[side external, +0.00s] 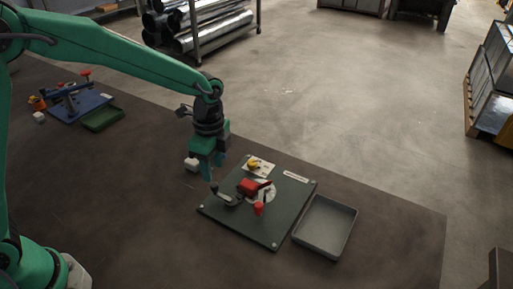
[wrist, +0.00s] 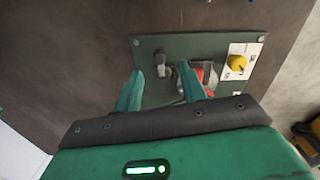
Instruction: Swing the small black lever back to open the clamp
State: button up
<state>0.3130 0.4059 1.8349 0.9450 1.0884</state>
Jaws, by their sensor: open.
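A dark green base plate (side external: 234,222) lies on the brown table and carries a clamp with a red block (side external: 248,186), a round pale disc and a red-handled part (side external: 258,208). A small black lever (side external: 215,189) stands at the plate's left side, its tip raised. In the wrist view the lever (wrist: 161,60) shows between my fingertips, with the red part (wrist: 203,78) partly hidden by my right finger. My gripper (side external: 212,173) is open and empty, pointing down just above the lever; I cannot tell whether it touches. It also shows in the wrist view (wrist: 160,68).
A yellow knob (side external: 253,164) on a white panel sits at the plate's back edge. A grey tray (side external: 325,226) lies right of the plate. A blue fixture (side external: 80,107) and green tray (side external: 103,119) stand far left.

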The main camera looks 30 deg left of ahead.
aim_at(214, 184)
jog(key=shift+s+f, duration=0.15)
jog(key=shift+f, duration=2.6)
grip_shut()
